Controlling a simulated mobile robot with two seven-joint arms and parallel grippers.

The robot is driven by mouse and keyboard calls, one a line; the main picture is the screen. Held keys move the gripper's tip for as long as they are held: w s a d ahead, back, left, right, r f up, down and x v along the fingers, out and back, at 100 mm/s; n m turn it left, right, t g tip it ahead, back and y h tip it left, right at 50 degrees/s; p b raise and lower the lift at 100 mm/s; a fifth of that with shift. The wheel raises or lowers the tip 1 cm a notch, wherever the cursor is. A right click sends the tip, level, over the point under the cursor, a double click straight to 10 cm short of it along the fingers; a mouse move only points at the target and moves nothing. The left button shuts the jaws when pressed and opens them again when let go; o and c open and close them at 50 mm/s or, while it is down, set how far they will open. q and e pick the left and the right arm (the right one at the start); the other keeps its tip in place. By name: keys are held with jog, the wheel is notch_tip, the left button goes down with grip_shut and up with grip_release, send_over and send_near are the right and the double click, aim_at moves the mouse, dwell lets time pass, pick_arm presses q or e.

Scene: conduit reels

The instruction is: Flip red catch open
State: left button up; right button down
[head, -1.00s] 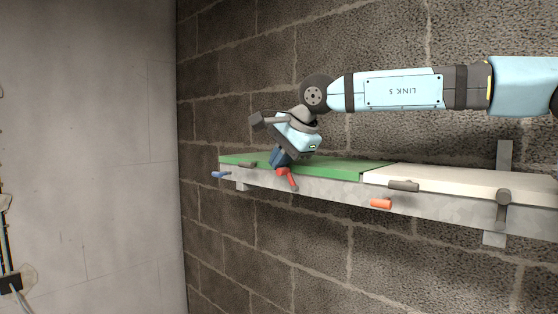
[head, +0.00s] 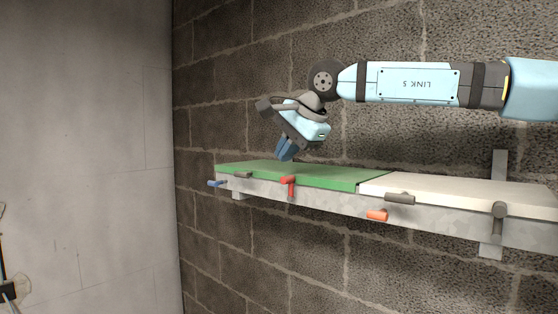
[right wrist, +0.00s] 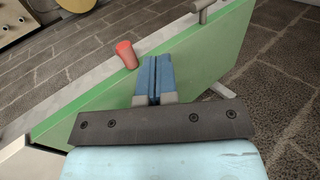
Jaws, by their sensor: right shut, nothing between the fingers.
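The red catch (head: 290,186) is on the front edge of the green panel (head: 330,176). In the head view its round hub is at the top and its short arm points nearly straight down. In the right wrist view the red catch (right wrist: 126,54) shows as a stubby red cylinder left of the fingers. My right gripper (head: 285,156) is shut and empty, its blue fingertips just above the green panel, apart from the catch. In the right wrist view the two blue fingers (right wrist: 153,62) lie together over the panel. My left gripper is not in view.
A white panel (head: 450,190) adjoins the green one on the grey metal rail (head: 340,201). A block wall (head: 240,60) stands behind.

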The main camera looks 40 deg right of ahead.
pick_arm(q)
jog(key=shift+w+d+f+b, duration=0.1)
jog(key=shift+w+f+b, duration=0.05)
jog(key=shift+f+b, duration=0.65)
pick_arm(e)
notch_tip(320, 180, up, 9)
jog(key=s, duration=0.3)
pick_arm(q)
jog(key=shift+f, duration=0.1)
pick_arm(e)
jog(key=shift+r, duration=0.1)
pick_arm(q)
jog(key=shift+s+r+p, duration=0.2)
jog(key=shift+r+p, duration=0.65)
jog(key=shift+p, duration=0.3)
pick_arm(e)
jog(key=s+d+f+m, duration=0.1)
jog(key=s+f+m, duration=0.3)
jog(key=s+m, duration=0.6)
jog(key=m, duration=0.8)
jog(key=shift+s+f, duration=0.2)
jog(key=shift+f, duration=0.1)
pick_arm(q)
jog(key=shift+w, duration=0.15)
